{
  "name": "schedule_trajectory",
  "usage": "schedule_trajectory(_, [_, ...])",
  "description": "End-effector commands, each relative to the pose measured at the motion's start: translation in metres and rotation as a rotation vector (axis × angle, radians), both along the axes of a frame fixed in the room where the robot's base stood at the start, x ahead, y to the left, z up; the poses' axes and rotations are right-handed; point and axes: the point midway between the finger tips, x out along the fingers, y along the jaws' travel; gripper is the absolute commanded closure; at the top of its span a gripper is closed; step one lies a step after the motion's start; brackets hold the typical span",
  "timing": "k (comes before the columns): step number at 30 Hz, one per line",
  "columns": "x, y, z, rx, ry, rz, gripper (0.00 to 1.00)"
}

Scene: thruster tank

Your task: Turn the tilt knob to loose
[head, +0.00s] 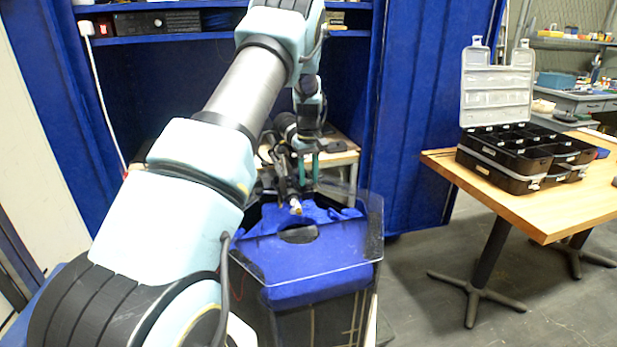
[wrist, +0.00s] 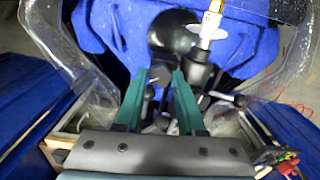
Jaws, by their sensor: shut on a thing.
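My gripper (head: 308,168) points down at the far side of the tank. In the wrist view its two teal fingers (wrist: 161,82) stand on either side of a small round black knob (wrist: 161,76), which appears to be the tilt knob, and they are shut on it. The knob's marks and turn angle cannot be read. The thruster's black mount (wrist: 198,74) is beside the knob, with a white propeller and a yellow-white tip (wrist: 212,20) beyond it. In the head view the fingers hide the knob.
At right a wooden table (head: 475,188) bears an open black organizer case (head: 515,165). The floor between tank and table is clear.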

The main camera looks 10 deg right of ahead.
Motion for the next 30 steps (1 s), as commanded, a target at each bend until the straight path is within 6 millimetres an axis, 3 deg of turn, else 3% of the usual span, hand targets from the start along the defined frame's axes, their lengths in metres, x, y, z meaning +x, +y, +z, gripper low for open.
schedule_trajectory(9, [0.0,0.0,0.0,-0.001,-0.001,0.003,1.0])
schedule_trajectory(10, [0.0,0.0,0.0,-0.001,-0.001,0.002,0.59])
schedule_trajectory(17, [0.0,0.0,0.0,-0.001,0.0,0.002,0.33])
schedule_trajectory(26, [0.0,0.0,0.002,-0.001,-0.001,0.001,0.31])
schedule_trajectory(30, [0.001,0.0,0.015,-0.001,-0.003,0.001,0.31])
